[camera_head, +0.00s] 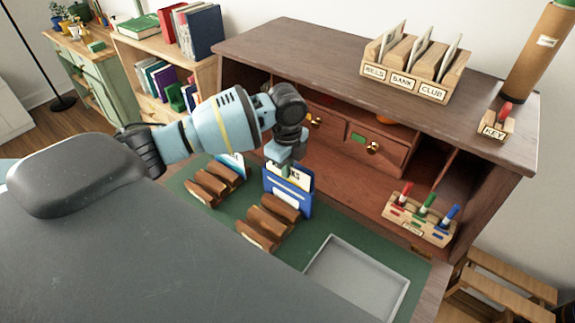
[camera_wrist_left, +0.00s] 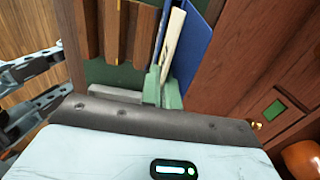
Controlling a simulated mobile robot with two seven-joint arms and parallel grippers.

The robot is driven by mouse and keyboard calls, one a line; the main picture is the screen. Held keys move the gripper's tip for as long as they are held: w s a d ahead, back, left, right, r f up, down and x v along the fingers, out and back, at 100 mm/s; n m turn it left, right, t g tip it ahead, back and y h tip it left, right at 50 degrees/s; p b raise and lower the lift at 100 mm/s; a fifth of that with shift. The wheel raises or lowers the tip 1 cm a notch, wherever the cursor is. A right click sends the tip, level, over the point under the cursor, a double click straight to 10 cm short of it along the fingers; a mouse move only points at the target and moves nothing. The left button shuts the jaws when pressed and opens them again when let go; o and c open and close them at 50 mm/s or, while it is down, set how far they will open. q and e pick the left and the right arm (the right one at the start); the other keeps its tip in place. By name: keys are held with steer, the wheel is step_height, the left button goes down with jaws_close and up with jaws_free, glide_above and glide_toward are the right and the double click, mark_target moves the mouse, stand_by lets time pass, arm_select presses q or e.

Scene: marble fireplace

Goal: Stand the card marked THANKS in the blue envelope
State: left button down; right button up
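The blue envelope (camera_head: 289,202) stands upright on the green desk mat, by a brown wooden rack; its blue back panel also shows in the wrist view (camera_wrist_left: 198,45). A pale card (camera_head: 301,178) with the letters "KS" visible stands upright at the envelope's mouth, its lower part hidden behind the blue front. Its cream edge shows in the wrist view (camera_wrist_left: 172,42). My left gripper (camera_head: 285,168) points down at the card's top. In the wrist view its green fingertips (camera_wrist_left: 162,92) are close together on either side of the card. My right gripper is out of view.
Wooden racks (camera_head: 215,183) stand on the green mat, with a blue-and-white card (camera_head: 232,162) behind the left one. A grey tray (camera_head: 357,275) lies front right. The desk hutch (camera_head: 330,150) rises close behind, and a marker holder (camera_head: 419,218) stands at right.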

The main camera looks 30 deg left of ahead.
arm_select(q)
steer(key=shift+f, duration=0.55)
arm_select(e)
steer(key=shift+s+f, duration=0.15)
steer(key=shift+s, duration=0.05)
arm_select(q)
steer(key=c, duration=1.6)
jaws_free()
steer(key=shift+s+f, duration=0.1)
